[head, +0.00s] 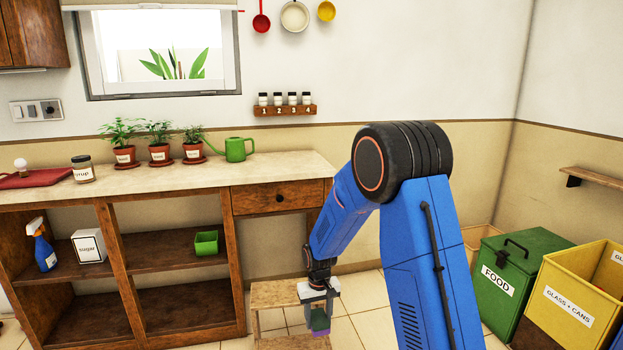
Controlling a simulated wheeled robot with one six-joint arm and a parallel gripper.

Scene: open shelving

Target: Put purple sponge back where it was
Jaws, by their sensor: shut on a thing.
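The purple sponge (322,332) shows in the head view, below centre, with a dark green part above its purple edge. My gripper (319,300) points down and is shut on the sponge, which hangs below the fingers. The gripper and sponge are in front of the right part of a small wooden stool (270,297). I cannot tell whether the sponge touches anything beneath it.
Open wooden shelving (185,293) stands at left, holding a spray bottle (44,250), a sugar box (89,246) and a green container (206,243). A drawer (277,198) sits above the stool. Green (500,285) and yellow (572,305) bins stand at right.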

